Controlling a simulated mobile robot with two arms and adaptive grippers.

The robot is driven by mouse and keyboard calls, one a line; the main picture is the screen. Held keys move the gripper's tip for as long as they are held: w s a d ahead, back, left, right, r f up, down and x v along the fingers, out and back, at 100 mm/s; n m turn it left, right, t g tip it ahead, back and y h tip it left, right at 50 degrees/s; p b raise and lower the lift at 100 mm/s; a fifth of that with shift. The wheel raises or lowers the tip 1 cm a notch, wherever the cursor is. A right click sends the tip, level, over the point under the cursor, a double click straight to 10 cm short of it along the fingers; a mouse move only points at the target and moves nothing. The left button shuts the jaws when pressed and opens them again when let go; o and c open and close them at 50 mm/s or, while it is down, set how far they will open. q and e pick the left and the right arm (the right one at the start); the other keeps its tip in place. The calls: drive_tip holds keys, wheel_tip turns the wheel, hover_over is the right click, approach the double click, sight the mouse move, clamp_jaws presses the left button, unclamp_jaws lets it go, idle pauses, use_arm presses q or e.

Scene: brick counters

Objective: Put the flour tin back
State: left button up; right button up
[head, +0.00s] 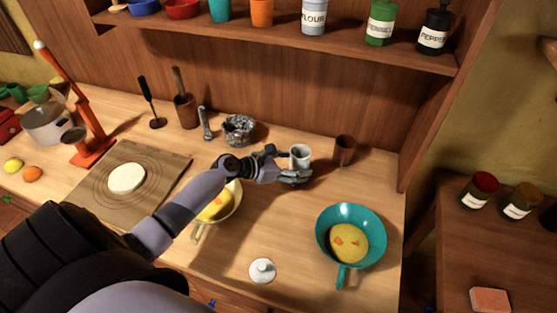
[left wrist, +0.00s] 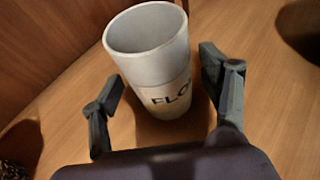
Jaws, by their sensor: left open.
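The flour tin (head: 300,153) is a pale grey-white, open-topped cup that appears to stand upright on the counter near the back wall. In the left wrist view the tin (left wrist: 160,65) shows the letters "FLO" and looks empty. My left gripper (head: 288,165) is open, with one finger on each side of the tin; a gap shows beside the left finger, and contact at the right finger is unclear. A white knobbed lid (head: 262,271) lies at the counter's front. Another white tin marked "FLOUR" (head: 313,17) stands on the shelf. My right gripper is not in view.
The shelf (head: 290,47) also holds a green tin (head: 381,22) and a black pepper tin (head: 435,30). A brown cup (head: 344,150) stands just right of the flour tin.

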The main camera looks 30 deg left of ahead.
use_arm(q)
drive_tip(key=b+v, duration=0.1)
drive_tip(key=v, duration=0.9)
drive_tip(key=shift+s+r, duration=0.1)
drive_tip(key=shift+s, duration=0.15)
